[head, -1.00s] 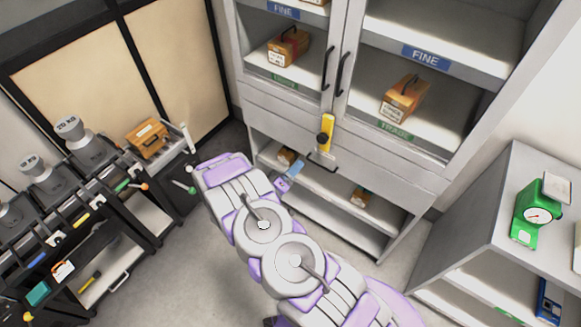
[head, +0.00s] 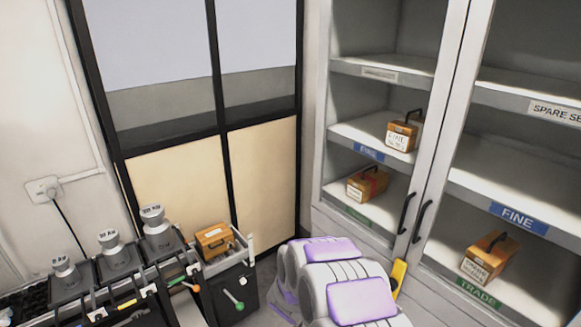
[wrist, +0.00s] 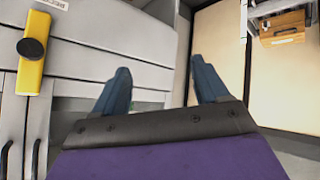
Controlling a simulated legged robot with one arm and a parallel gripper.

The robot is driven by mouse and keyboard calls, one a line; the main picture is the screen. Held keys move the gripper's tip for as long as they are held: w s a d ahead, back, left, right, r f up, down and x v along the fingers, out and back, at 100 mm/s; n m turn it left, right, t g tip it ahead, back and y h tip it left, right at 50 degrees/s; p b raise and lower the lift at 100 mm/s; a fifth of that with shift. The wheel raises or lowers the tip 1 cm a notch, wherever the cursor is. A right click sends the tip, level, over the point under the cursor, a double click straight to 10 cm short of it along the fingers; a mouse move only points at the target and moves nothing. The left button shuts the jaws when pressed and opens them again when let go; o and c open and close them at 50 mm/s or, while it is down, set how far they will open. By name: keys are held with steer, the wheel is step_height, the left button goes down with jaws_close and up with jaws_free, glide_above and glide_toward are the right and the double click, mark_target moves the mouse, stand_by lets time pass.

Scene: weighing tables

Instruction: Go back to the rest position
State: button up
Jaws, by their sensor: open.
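My gripper (wrist: 160,85) shows in the wrist view with its two blue fingers apart and nothing between them. Beyond the fingers are the cabinet's lower front and the floor. In the head view my purple and white arm is at the bottom centre, folded in low, and the gripper itself is hidden there.
A glass-doored cabinet (head: 362,224) with wooden boxes (head: 489,257) stands at the right. A yellow latch (wrist: 32,60) is on its front. A panelled partition is behind.

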steer(key=s+a+r+n+g+y+b, duration=0.1)
steer(key=s+a+r+g+y, duration=0.15)
steer(key=s+r, duration=0.5)
steer(key=s+a+r+n+g+y+b, duration=0.1)
steer(key=s+a+r+g+y, duration=0.1)
steer(key=s+r+y, duration=0.4)
steer(key=s+d+r+g+h+b, duration=0.1)
steer(key=s+d, duration=0.3)
steer(key=s, duration=0.7)
steer(key=s+d+r+m+g+h, duration=0.1)
steer(key=s+d, duration=0.4)
steer(key=s, duration=0.5)
steer(key=s+d+r+m+g+h+b, duration=0.1)
steer(key=s+d+r+g+h, duration=0.2)
steer(key=s, duration=0.8)
steer(key=shift+s+d+r+g+b, duration=0.25)
steer(key=shift+s+d+g+b, duration=0.05)
steer(key=shift+d+g, duration=0.45)
steer(key=shift+a+h, duration=0.1)
steer(key=shift+h, duration=0.15)
